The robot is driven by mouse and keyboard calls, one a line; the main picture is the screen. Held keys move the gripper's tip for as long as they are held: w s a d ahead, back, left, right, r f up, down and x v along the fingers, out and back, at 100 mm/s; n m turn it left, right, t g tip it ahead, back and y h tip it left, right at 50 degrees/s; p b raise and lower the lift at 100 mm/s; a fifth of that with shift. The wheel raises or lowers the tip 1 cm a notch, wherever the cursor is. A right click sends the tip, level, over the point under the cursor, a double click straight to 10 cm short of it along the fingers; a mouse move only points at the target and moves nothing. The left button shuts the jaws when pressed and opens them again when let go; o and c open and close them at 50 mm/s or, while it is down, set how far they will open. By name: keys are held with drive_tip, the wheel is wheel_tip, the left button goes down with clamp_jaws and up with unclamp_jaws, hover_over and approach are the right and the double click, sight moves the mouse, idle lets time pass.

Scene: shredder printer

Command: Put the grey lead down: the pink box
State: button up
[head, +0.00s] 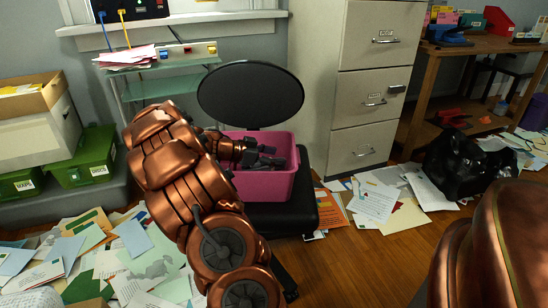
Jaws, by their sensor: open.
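The pink box (262,188) sits on a black padded seat in the middle of the head view. My copper arm reaches in from the front left. My gripper (272,157) is over the pink box's opening, at or just inside its rim, with its dark fingers pointing right. The fingers are apart. I cannot make out the grey lead; the dark fingers and the shadowed inside of the box make it hard to tell whether it lies there.
A round black backrest (250,92) rises behind the box. A beige filing cabinet (366,100) stands right of it. Green boxes (92,165) are at the left. Papers (372,203) and a black bag (465,165) litter the wooden floor.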

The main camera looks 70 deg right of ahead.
drive_tip(key=shift+r, duration=0.1)
drive_tip(key=shift+r+p, duration=0.15)
drive_tip(key=shift+p, duration=0.2)
drive_tip(key=p+v, duration=0.2)
drive_tip(key=v, duration=0.5)
drive_tip(key=shift+w+a, duration=0.2)
drive_tip(key=shift+w, duration=0.05)
